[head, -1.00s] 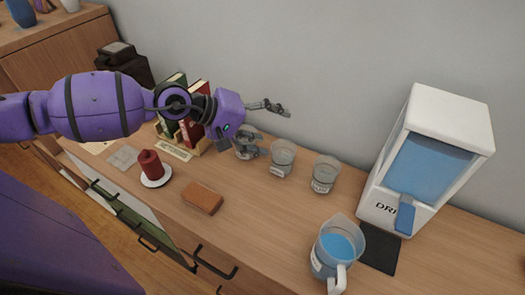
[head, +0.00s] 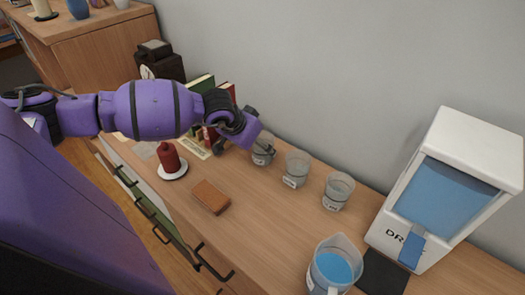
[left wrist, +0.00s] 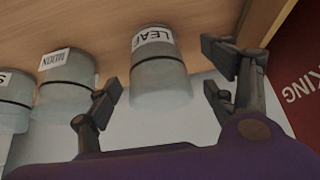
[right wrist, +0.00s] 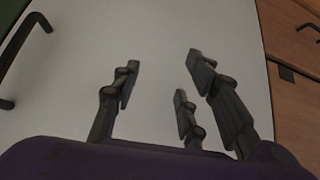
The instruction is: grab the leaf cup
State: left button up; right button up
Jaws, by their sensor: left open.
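The leaf cup (head: 263,151) is a clear glass cup with a white label, leftmost of a row of cups by the wall. In the left wrist view the cup (left wrist: 160,78) shows its LEAF label and appears inverted. My left gripper (head: 238,132) is just to the left of the cup in the head view, partly overlapping it. In the left wrist view its open fingers (left wrist: 165,82) are spread to either side of the cup, with no contact visible. My right gripper (right wrist: 160,90) is open and empty, in front of a white panel.
The MOON cup (left wrist: 66,80) stands beside the leaf cup; another similar cup (head: 338,191) is further right. Books (head: 205,92) stand close behind the left gripper. A red candle (head: 169,158), brown block (head: 211,196), blue-filled pitcher (head: 333,268) and drink dispenser (head: 450,190) share the counter.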

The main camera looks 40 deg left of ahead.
pick_arm(q)
jog(key=x, duration=0.3)
jog(key=shift+w+d, duration=0.2)
jog(key=c, duration=1.3)
